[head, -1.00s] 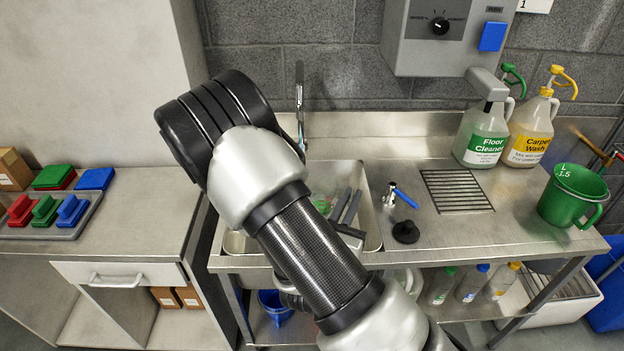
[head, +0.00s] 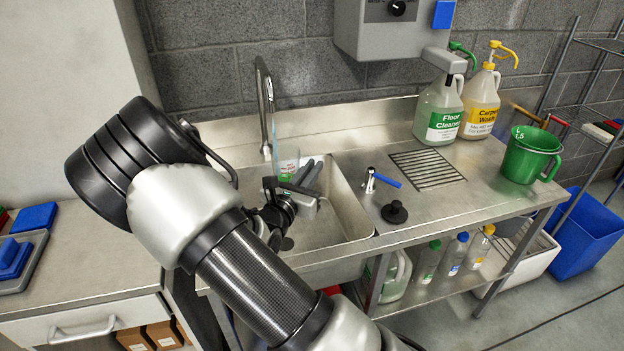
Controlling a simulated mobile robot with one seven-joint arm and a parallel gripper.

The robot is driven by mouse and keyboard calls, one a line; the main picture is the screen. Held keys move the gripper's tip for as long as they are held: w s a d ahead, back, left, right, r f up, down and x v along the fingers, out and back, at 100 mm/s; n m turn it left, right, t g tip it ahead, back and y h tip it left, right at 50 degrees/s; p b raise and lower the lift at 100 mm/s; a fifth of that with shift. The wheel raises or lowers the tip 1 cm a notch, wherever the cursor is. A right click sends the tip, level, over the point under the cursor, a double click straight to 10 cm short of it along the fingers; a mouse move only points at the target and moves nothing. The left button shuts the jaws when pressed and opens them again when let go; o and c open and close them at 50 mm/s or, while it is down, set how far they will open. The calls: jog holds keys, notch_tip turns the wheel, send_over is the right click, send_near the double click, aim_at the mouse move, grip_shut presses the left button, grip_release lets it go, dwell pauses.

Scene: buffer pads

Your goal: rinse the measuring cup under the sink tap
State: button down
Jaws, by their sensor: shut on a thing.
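The measuring cup (head: 287,160) is clear, with green at its lower part. It is over the back of the steel sink basin (head: 352,212), by the tap (head: 264,95). A faint pale-blue streak runs down from the tap's spout towards the cup and looks like water. My gripper (head: 296,176) is inside the basin outline, its grey fingers shut on the cup from the near side. My arm hides the left part of the basin, and the fingers cover part of the cup.
On the counter right of the basin stand a blue-handled valve (head: 371,181), a black plug (head: 394,212), a drain grate (head: 428,170), a floor cleaner jug (head: 438,112), a carpet wash jug (head: 482,105) and a green jug (head: 527,155). A grey dispenser (head: 385,38) hangs above.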

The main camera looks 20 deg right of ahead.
jog(key=w+b, duration=0.1)
jog(key=w, duration=0.8)
jog(key=shift+w+a, duration=0.35)
jog(key=shift+s+r, duration=0.1)
dwell(1.5)
jog(key=s, duration=0.3)
jog(key=s+p, duration=0.1)
jog(key=s, duration=0.5)
jog(key=shift+s+d+p, duration=0.2)
jog(key=shift+d+p, duration=0.15)
jog(key=shift+s, duration=0.1)
jog(key=s+p, duration=0.7)
jog(key=s, duration=1.2)
jog(key=shift+s+d, duration=0.35)
jog(key=shift+s, duration=0.05)
